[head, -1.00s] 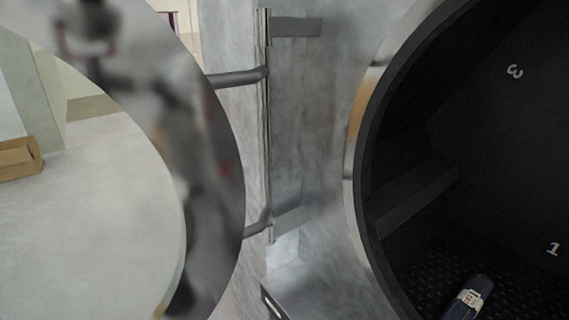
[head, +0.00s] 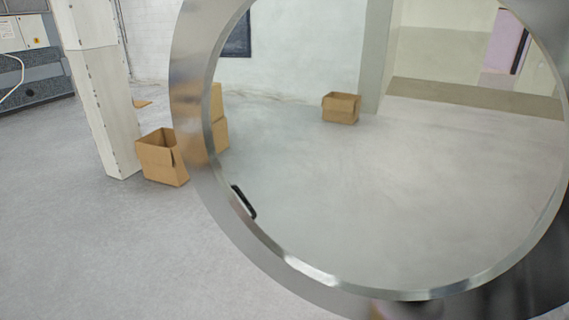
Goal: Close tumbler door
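The tumbler door (head: 262,262) fills the right half of the head view. It is a round metal ring with a see-through middle, and it stands open, with the room's floor and wall showing through it. A short dark handle (head: 243,202) sits on the lower left part of the ring. The tumbler opening and the hinge are out of view. My gripper is not in view.
Cardboard boxes (head: 163,157) stand on the floor beside a white pillar (head: 100,100). Another box (head: 341,108) shows through the door. Grey equipment (head: 36,80) stands at the far left. The grey floor at lower left is clear.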

